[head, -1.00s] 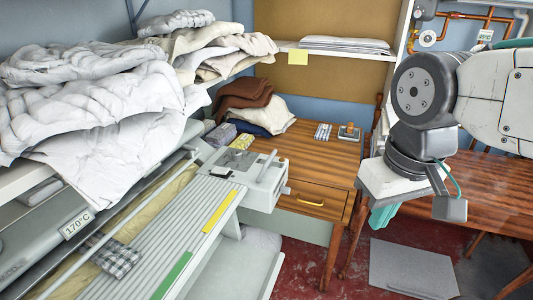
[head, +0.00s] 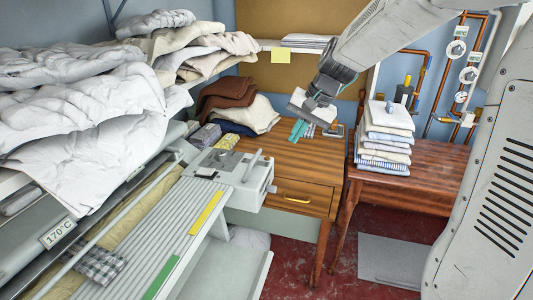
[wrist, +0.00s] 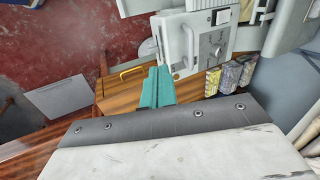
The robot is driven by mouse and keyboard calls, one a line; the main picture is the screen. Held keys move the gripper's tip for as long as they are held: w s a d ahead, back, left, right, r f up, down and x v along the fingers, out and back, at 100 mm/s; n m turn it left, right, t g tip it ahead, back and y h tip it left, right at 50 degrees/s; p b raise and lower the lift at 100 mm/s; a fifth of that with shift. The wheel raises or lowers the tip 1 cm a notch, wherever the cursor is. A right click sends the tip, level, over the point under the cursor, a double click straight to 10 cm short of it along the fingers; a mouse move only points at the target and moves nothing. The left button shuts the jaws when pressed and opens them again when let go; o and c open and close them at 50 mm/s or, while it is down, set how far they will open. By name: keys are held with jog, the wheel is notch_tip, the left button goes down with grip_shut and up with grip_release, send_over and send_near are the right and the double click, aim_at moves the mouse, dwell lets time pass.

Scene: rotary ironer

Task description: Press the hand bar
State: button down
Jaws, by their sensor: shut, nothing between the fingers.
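A long thin pale bar (head: 112,226), which looks like the hand bar, runs along the front of the ironer's roll (head: 75,228) in the head view. A checked cloth (head: 100,265) lies under it on the ironer. My gripper (head: 299,130) is shut and empty, with teal fingers, above the wooden desk. It is to the right of the ironer's end box (head: 228,178) and well apart from the bar. In the wrist view the shut fingers (wrist: 156,88) point towards the end box (wrist: 195,50) with its dial and lever. The bar cannot be made out clearly there.
White bedding (head: 85,115) is heaped above the roll. The wooden desk (head: 290,165) holds brown and cream cloths (head: 235,98) and small packets. A folded linen stack (head: 385,138) stands on a table at right. A grey mat (head: 390,260) lies on the red floor.

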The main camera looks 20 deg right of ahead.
aim_at(252, 164)
jog(key=w, duration=0.1)
jog(key=w+d+f, duration=0.1)
jog(key=w+m, duration=0.1)
jog(key=shift+w+d+f, duration=0.15)
jog(key=shift+w+f, duration=0.05)
jog(key=shift+f, duration=0.1)
jog(key=w+a+f, duration=0.4)
jog(key=a+f, duration=0.2)
jog(key=f, duration=0.2)
jog(key=shift+w+a, duration=0.4)
jog(key=shift+w, duration=0.1)
